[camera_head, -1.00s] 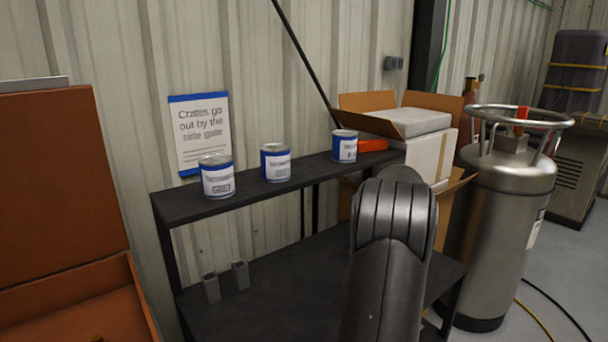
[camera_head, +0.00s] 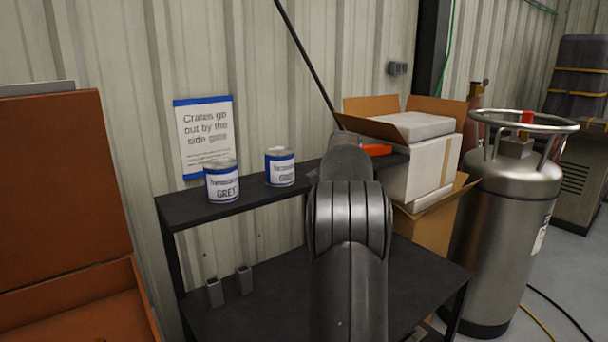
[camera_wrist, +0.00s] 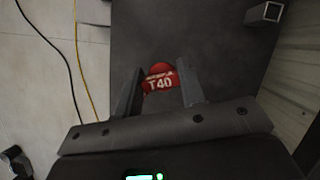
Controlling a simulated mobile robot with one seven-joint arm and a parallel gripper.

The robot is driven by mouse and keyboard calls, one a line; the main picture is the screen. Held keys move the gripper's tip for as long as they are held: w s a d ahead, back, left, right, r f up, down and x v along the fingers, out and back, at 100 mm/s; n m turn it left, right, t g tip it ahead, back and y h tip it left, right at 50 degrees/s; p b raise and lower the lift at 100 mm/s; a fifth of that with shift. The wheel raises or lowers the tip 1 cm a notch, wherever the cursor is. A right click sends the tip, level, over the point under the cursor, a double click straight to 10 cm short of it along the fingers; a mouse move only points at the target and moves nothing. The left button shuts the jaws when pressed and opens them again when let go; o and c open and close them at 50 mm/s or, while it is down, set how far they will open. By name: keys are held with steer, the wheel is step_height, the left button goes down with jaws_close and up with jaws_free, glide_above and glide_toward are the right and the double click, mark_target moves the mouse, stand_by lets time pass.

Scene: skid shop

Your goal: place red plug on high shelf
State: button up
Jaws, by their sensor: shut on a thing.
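The red plug (camera_wrist: 160,78), marked T40, is between the two fingers of my gripper (camera_wrist: 160,88) in the wrist view. My gripper is shut on it, over a dark surface. The high shelf (camera_head: 240,207) is the narrow dark upper board of a black rack against the wall. Two blue-and-white cans, one at the left (camera_head: 222,182) and one further right (camera_head: 280,167), stand on it.
The wider lower shelf (camera_head: 270,309) holds two small grey square tubes (camera_head: 229,286) at its left. Open cardboard boxes (camera_head: 430,225) and a steel cylinder (camera_head: 508,220) stand at the right. An orange case (camera_head: 50,190) is at the left. A cable (camera_wrist: 50,45) lies on the floor.

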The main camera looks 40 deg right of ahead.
steer(key=w+a+r+m+t+h, duration=0.1)
steer(key=w+a+r+m+t, duration=0.3)
steer(key=a+r+m, duration=0.6)
steer(key=w+a+r+m+t+h, duration=0.1)
steer(key=w+a+r+m+t, duration=0.1)
steer(key=w+a+r+m, duration=0.8)
steer(key=n, duration=0.2)
glide_above(190, 212)
step_height(190, 212, down, 5)
steer(key=shift+w, duration=0.1)
steer(key=shift+f, duration=1.85)
steer(key=shift+f, duration=0.1)
steer(key=o, duration=1)
